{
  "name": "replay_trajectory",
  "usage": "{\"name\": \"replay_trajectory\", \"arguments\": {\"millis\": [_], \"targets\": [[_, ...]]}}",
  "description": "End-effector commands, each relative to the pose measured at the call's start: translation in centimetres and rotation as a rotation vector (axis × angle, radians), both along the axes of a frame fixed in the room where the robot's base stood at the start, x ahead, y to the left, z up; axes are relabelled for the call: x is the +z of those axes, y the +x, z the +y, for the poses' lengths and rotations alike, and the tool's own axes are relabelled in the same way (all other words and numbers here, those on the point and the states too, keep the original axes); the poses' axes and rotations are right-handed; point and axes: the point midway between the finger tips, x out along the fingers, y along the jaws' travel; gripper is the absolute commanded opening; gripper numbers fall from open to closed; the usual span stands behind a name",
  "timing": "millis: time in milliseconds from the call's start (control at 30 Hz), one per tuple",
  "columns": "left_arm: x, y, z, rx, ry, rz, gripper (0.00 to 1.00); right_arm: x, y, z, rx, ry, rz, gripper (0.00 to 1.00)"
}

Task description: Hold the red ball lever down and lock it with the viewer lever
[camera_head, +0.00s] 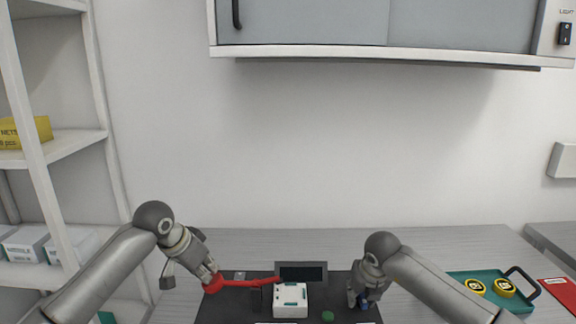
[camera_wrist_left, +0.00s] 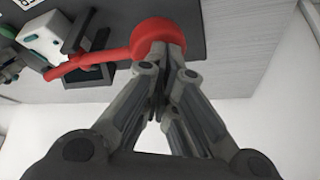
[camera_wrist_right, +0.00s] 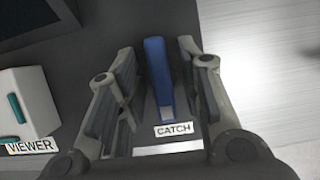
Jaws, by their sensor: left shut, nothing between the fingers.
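The red ball lever is a red arm (camera_head: 250,283) with a ball (camera_head: 212,284) at its left end. My left gripper (camera_head: 211,275) is shut, its fingertips against the ball. In the left wrist view the fingertips (camera_wrist_left: 172,50) press on the red ball (camera_wrist_left: 158,32) without enclosing it. A blue lever (camera_wrist_right: 158,78) labelled CATCH (camera_wrist_right: 173,129) stands between the spread fingers of my right gripper (camera_wrist_right: 165,68), with a gap on each side. The white viewer block (camera_head: 290,301) with green parts sits mid-device; its VIEWER label (camera_wrist_right: 31,146) shows in the right wrist view.
The dark base plate (camera_head: 237,305) lies on a grey bench (camera_head: 440,243). A dark screen (camera_head: 301,272) stands behind the viewer block. A green button (camera_head: 327,315) is right of it. A teal tray (camera_head: 485,277) with yellow round items stands at the right. Shelves (camera_head: 65,150) are at left.

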Motion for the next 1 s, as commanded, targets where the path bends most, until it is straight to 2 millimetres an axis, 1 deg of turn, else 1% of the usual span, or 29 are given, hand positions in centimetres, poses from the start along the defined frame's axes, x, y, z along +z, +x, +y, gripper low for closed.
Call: {"name": "replay_trajectory", "arguments": {"millis": [33, 700, 733, 767, 900, 1000], "targets": [[-0.4, -0.1, -0.2, -0.002, -0.002, 0.005, 0.0, 0.0, 0.0, 0.0, 0.0, 0.0, 0.0, 0.34], [-3.1, -0.1, 0.1, -0.003, -0.002, 0.003, 0.0, 0.0, 0.0, 0.0, 0.0, 0.0, 0.0, 0.34], [-3.1, -0.1, 0.1, -0.002, -0.001, 0.002, 0.0, 0.0, 0.0, 0.0, 0.0, 0.0, 0.0, 0.33], [-3.0, -0.1, 0.1, -0.002, -0.001, 0.002, 0.0, 0.0, 0.0, 0.0, 0.0, 0.0, 0.0, 0.29], [-3.0, -0.1, 0.2, -0.002, -0.001, 0.003, 0.0, 0.0, 0.0, 0.0, 0.0, 0.0, 0.0, 0.11], [-3.0, -0.1, 0.2, -0.002, -0.001, 0.003, 0.0, 0.0, 0.0, 0.0, 0.0, 0.0, 0.0, 0.09]]}}
